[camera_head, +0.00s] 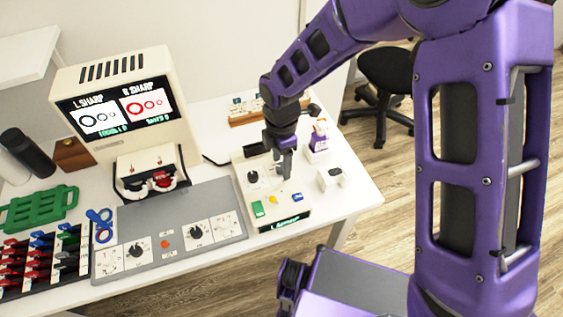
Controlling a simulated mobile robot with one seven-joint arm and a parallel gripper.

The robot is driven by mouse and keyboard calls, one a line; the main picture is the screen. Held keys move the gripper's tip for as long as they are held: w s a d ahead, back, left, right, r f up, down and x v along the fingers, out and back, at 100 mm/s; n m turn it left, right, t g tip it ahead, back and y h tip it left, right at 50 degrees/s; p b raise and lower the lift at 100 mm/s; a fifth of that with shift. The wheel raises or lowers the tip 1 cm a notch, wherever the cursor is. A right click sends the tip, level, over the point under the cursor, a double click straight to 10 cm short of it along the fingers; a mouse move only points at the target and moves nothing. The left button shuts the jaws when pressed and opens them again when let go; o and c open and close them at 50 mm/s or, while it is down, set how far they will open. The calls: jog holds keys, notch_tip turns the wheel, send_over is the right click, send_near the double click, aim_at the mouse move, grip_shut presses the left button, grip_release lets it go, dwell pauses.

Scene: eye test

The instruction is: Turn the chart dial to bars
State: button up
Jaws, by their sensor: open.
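A white control box (240,187) stands on the table, with a black round dial (252,177) at its left. Green, yellow and blue controls sit along its front, above a small lit display (286,222). My gripper (284,175) points down over the box's right half, right of that dial; its fingers are small here and hide what lies under them. It is open, and I cannot tell if it touches anything. A grey panel (182,215) to the left carries two more black dials, left (137,250) and right (196,232). Dial labels are too small to read, so I cannot tell which is the chart dial.
A cream machine (110,70) has a screen (124,108) showing rings under "L SHARP" and "R SHARP". A purple-and-white bottle (319,137) and a small white item (333,179) stand right of the box. A green rack (38,208) and a colored lens rack (40,258) fill the left.

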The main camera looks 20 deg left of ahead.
jog(key=shift+f, duration=0.25)
grip_shut()
